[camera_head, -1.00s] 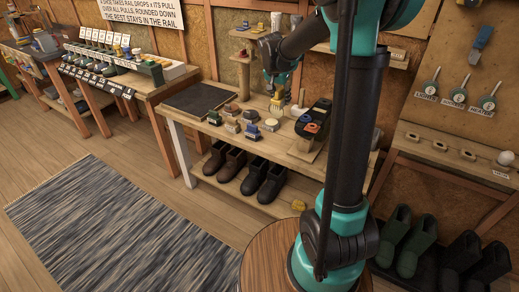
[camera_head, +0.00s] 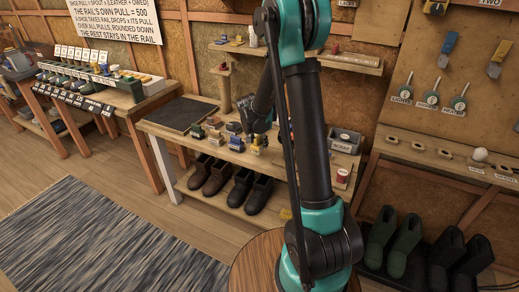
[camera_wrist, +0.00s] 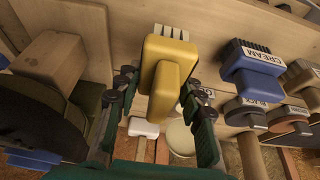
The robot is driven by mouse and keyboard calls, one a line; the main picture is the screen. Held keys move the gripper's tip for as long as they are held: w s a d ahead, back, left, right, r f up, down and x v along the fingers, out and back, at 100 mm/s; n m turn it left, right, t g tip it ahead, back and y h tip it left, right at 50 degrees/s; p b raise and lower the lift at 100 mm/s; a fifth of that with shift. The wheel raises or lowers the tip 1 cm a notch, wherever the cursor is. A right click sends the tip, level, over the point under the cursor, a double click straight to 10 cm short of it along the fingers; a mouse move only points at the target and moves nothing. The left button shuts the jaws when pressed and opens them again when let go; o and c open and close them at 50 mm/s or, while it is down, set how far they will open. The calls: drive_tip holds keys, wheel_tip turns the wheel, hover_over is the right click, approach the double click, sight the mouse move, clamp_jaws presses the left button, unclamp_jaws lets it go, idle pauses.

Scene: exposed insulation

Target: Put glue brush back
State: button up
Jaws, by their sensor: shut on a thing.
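A yellow brush (camera_wrist: 170,72) with pale bristles sits between the two fingers of my gripper (camera_wrist: 160,105) in the wrist view. The fingers are shut on it, one on each side. In the head view my gripper (camera_head: 260,122) is low over the workbench, and the yellow brush (camera_head: 258,145) shows just below it among small brushes and blocks. I cannot tell whether the brush touches the bench. A blue brush labelled CREAM (camera_wrist: 253,68) is to the right of the yellow one in the wrist view. No glue label is readable.
The workbench also holds a dark mat (camera_head: 181,114) at its left and a SCRAP bin (camera_head: 344,141) at its right. A wooden post (camera_head: 225,92) stands behind my gripper. Dark boots (camera_head: 240,190) fill the lower shelf. My arm hides part of the bench.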

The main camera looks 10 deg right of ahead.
sight(257, 139)
drive_tip(key=shift+f, duration=1.75)
drive_tip(key=shift+f, duration=0.15)
drive_tip(key=o, duration=1.2)
drive_tip(key=v, duration=1.1)
drive_tip(key=shift+r, duration=0.35)
drive_tip(key=shift+s+r, duration=0.35)
drive_tip(key=s+d+f+n+y, duration=0.1)
drive_tip(key=s+d+n, duration=0.2)
drive_tip(key=s, duration=1)
drive_tip(key=s+d+f+n+y, duration=0.1)
drive_tip(key=s+d+n, duration=0.2)
drive_tip(key=s, duration=1.1)
drive_tip(key=shift+s+n+y, duration=0.35)
drive_tip(key=shift+n+y, duration=0.05)
drive_tip(key=shift+n, duration=0.2)
